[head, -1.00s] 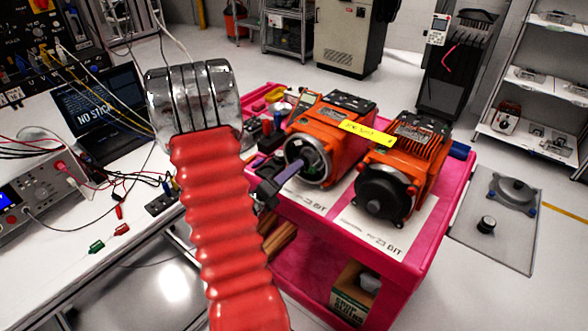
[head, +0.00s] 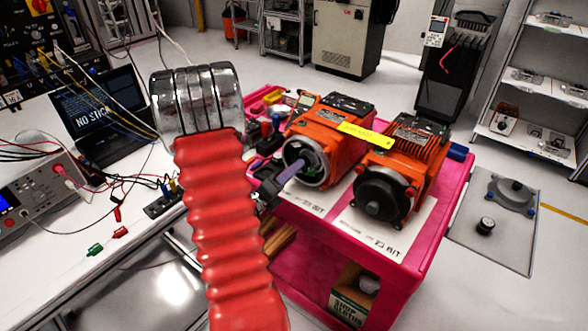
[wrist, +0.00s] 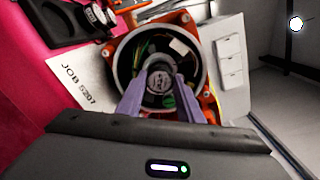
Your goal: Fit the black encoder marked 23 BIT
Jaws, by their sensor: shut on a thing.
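The left orange motor (head: 332,135) stands on a pink cart with its round end open. In the wrist view its open housing (wrist: 203,62) shows wires and a small green part inside. My gripper (wrist: 160,90) has its two purple fingers inside this opening. They are shut on a small round dark encoder (wrist: 160,82) with light print on its face; the print is too small to read. I cannot tell whether it touches the shaft behind it. In the head view my gripper (head: 296,166) reaches the opening from the left, and the encoder cannot be made out.
The right orange motor (head: 408,150) has a black round end cover (head: 378,200) and stands on a sheet reading 23 BIT (head: 385,240). A yellow tag (head: 364,135) spans both motors. A dark tray (wrist: 55,20) with round black parts lies upper left in the wrist view.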

